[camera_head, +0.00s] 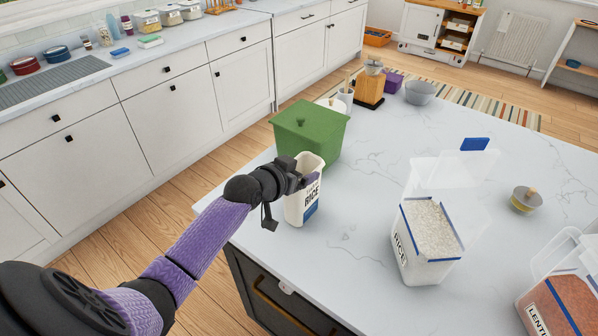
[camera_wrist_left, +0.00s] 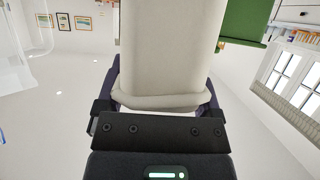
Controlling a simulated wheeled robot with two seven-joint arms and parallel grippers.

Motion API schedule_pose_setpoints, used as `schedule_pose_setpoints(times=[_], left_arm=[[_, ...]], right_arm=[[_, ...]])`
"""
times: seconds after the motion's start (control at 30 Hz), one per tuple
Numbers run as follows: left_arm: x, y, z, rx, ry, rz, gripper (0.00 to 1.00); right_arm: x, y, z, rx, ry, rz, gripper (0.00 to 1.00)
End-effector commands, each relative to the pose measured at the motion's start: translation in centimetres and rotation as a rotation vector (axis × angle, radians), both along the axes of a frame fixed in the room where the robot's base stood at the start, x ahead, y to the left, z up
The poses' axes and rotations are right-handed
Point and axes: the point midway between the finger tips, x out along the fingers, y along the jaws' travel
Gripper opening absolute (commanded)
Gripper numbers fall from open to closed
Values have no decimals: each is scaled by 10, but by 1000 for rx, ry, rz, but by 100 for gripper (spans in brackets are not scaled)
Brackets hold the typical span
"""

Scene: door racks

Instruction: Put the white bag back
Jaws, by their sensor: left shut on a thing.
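The white bag (camera_head: 303,207), labelled RICE with a blue corner, stands upright at the near left edge of the marble island (camera_head: 350,280). Its top looks open. My left gripper (camera_head: 293,180) is shut on its upper part from the left. I cannot tell whether its base touches the surface. In the left wrist view the pale bag (camera_wrist_left: 172,50) fills the space between the fingers of my left gripper (camera_wrist_left: 160,98). My right gripper is not in view.
A green lidded bin (camera_head: 312,135) stands right behind the bag. An open clear rice container (camera_head: 420,262) is to the right, with a lentil container (camera_head: 535,318) beyond. A small round lidded jar (camera_head: 525,201) stands far right. The island's middle is clear.

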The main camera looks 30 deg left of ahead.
Motion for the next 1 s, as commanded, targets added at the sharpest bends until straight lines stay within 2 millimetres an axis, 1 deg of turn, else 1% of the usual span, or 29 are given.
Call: schedule_pose_setpoints(times=[0.13,0.17,0.2,0.47,0.57,0.67,0.8,1.0], left_arm=[[0,0,-3,0,-2,0,0],[0,0,-2,0,0,0,91],[0,0,-2,0,0,0,100],[0,0,1,0,0,0,100],[-9,1,5,0,1,0,100],[-27,2,14,2,3,-1,100],[-57,4,27,3,3,-2,100],[-96,7,41,0,4,-1,100]], right_arm=[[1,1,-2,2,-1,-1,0],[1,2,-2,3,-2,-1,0],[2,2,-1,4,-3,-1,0],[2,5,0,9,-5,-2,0],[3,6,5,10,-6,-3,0],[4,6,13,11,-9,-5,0],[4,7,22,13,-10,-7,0],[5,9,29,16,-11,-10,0]])
